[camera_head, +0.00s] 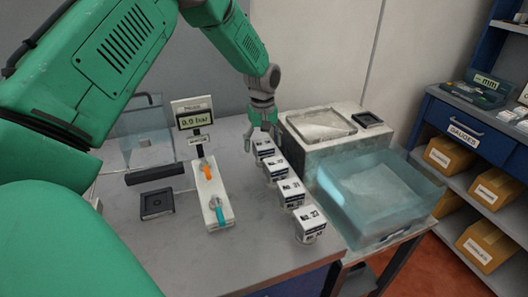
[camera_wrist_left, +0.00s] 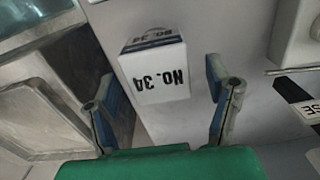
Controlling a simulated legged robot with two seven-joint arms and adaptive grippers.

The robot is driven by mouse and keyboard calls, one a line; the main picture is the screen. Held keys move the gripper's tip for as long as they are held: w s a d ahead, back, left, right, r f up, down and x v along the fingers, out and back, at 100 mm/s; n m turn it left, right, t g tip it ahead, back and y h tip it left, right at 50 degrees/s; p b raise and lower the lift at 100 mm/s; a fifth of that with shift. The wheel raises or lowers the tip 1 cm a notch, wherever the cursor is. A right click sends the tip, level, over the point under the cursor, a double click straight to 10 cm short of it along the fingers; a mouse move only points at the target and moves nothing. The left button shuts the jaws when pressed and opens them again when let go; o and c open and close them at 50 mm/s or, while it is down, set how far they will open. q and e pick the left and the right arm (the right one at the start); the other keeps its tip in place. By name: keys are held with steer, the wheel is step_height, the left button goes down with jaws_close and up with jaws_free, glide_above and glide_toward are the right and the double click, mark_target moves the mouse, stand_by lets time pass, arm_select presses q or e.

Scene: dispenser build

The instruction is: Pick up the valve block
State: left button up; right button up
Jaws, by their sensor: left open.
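Several white valve blocks with number labels stand in a row on the grey bench. The farthest white block (camera_head: 263,148) is right below my left gripper (camera_head: 264,118), which points down and is open. In the left wrist view, a white block marked No. 34 (camera_wrist_left: 155,75) lies between the spread fingers of my left gripper (camera_wrist_left: 152,85), with clear gaps on both sides. The other blocks, a second (camera_head: 276,169), a third (camera_head: 291,193) and the nearest (camera_head: 309,225), run toward the front right. My right gripper does not show.
Left of the row is a white fixture with orange and teal levers (camera_head: 213,195) and a gauge display (camera_head: 193,118). A black square tray (camera_head: 157,204) lies farther left. A translucent blue bin (camera_head: 385,205) and a pale box-like unit (camera_head: 335,150) stand right of the row.

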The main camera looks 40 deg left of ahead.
mark_target(264, 155)
arm_select(q)
step_height(264, 155, down, 4)
steer(key=shift+d+f, duration=0.15)
steer(key=shift+f, duration=0.1)
steer(key=shift+r, duration=0.1)
jaws_close()
